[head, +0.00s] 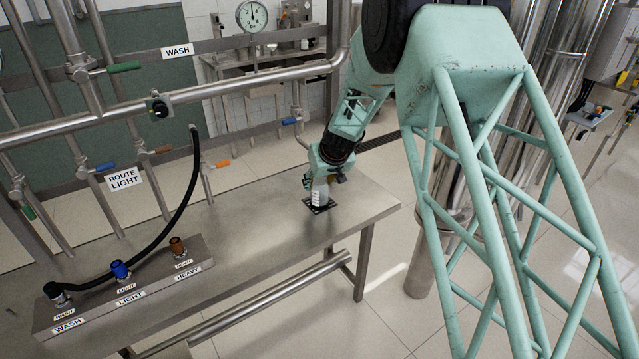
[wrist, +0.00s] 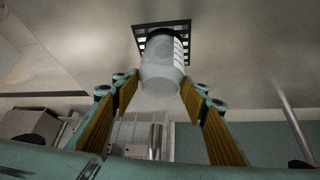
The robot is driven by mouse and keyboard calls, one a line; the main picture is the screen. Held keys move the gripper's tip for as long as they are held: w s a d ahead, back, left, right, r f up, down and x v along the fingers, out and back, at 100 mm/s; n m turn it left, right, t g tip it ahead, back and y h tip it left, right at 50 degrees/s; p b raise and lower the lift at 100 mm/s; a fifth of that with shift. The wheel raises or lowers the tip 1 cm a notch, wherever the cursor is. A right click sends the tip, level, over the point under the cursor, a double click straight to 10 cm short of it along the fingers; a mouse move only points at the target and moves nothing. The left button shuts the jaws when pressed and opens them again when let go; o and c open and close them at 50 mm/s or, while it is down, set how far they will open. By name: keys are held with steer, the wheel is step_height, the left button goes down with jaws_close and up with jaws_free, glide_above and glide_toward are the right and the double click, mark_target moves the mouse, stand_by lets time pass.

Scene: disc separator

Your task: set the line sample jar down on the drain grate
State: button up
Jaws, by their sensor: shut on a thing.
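The sample jar (head: 319,194) is a small pale, translucent jar at the right part of the steel bench. It also shows in the wrist view (wrist: 160,75), with a printed label on its right side. My gripper (head: 320,178) is above the bench, shut on the jar, with its yellow-padded fingers (wrist: 158,92) on either side of it. The drain grate (head: 308,202) is a small dark square directly beneath the jar; its slots show behind the jar in the wrist view (wrist: 145,41). Whether the jar's base touches the grate I cannot tell.
The steel bench (head: 255,215) is clear around the grate. A block with WASH, LIGHT and HEAVY ports (head: 130,293) stands at its left end, with a black hose (head: 185,195) plugged in. Pipes and coloured valve handles run behind the bench.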

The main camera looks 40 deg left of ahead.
steer(key=shift+f, duration=0.15)
stand_by(0.4)
steer(key=o, duration=1)
steer(key=shift+c, duration=0.2)
steer(key=v, duration=1.2)
stand_by(0.5)
